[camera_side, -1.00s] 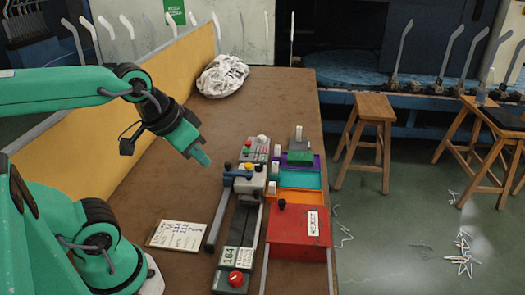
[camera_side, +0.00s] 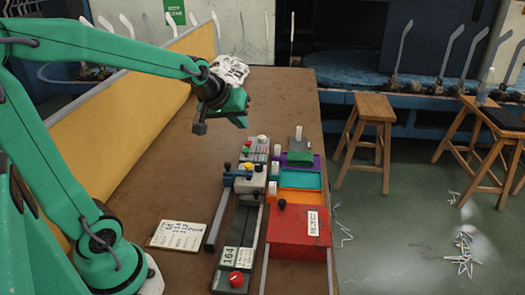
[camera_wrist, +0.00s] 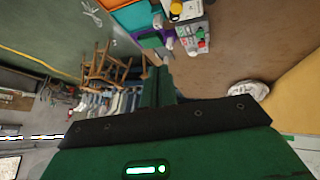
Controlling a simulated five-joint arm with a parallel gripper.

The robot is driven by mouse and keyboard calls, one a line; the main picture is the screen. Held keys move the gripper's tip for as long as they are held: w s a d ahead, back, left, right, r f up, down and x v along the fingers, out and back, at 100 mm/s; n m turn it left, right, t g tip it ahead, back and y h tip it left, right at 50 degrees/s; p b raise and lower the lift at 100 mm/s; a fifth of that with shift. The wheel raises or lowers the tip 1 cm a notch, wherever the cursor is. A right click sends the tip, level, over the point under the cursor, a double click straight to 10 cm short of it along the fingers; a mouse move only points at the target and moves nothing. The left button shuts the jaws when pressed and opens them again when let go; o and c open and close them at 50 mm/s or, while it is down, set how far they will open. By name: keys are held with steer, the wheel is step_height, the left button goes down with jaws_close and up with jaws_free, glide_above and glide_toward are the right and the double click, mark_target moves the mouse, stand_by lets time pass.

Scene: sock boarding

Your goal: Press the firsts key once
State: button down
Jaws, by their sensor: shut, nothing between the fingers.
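The task does not show plainly which key is the firsts key; labels are too small to read. A grey control box (camera_side: 255,149) with several small coloured buttons stands at the far end of the machine in the side view. It also shows near the top of the wrist view (camera_wrist: 193,38), with red and green buttons. My gripper (camera_side: 240,121) is shut and empty. It is raised above the table, to the left of the control box in the side view, and touches nothing. Its green fingers (camera_wrist: 165,88) show in the middle of the wrist view.
Purple, cyan, orange and red trays (camera_side: 299,228) stand right of the machine, with several white posts beside them. A red knob (camera_side: 236,279) is at the machine's front. A paper card (camera_side: 178,235) lies left. A white cloth pile (camera_side: 231,70) lies behind my gripper.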

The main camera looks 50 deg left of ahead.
steer(key=w+a+f+n+y, duration=0.1)
steer(key=w+a+f+n, duration=0.2)
steer(key=w+a, duration=0.3)
steer(key=n+t+y, duration=0.1)
steer(key=n, duration=0.3)
glide_above(245, 152)
step_height(245, 152, down, 5)
steer(key=shift+f, duration=0.1)
steer(key=shift+f, duration=0.15)
steer(key=shift+f, duration=4.2)
steer(key=shift+f, duration=0.15)
steer(key=shift+f, duration=0.3)
steer(key=shift+f, duration=0.65)
steer(key=shift+r, duration=1.1)
